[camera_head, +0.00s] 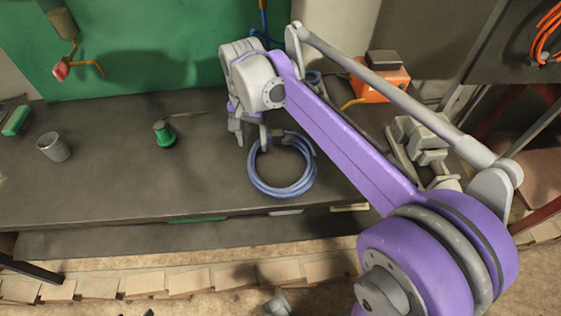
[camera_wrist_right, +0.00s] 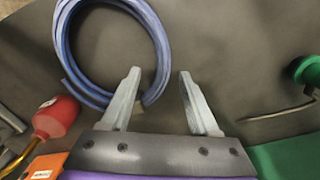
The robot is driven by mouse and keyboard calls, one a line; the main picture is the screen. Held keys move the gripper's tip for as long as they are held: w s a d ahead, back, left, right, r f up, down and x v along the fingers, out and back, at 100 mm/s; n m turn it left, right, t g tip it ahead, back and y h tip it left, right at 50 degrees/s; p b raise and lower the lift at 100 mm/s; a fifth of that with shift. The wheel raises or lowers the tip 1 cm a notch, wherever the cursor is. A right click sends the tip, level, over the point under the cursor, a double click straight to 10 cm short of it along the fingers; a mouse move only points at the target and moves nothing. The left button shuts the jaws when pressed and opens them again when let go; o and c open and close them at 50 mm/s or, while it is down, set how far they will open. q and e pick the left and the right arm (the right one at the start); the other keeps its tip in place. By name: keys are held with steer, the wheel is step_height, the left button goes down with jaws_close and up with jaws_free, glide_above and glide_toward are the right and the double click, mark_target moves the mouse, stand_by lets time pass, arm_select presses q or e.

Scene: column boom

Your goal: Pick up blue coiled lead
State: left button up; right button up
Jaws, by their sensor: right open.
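The blue coiled lead (camera_head: 283,191) lies flat on the dark workbench, near its front edge. In the right wrist view its ring (camera_wrist_right: 68,72) fills the upper left. My right gripper (camera_head: 252,138) is at the coil's back left edge, fingers pointing down. In the wrist view its two fingers (camera_wrist_right: 158,80) are spread apart. The left finger there overlaps the coil's near edge, and a short part of the coil shows just inside that finger. I cannot tell whether they touch. My left gripper is not seen.
On the dark workbench (camera_head: 100,190), a green spool (camera_head: 164,135) and a grey can (camera_head: 54,148) stand left of the coil. An orange box (camera_head: 380,88) and grey parts (camera_head: 420,140) are at the right. A green panel (camera_head: 150,50) rises behind. The bench front left is clear.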

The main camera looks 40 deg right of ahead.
mark_target(253, 151)
step_height(253, 151, down, 5)
steer(key=shift+w+a+f+b, duration=0.1)
steer(key=shift+a+b, duration=0.05)
steer(key=shift+b, duration=0.2)
jaws_close()
stand_by(1.2)
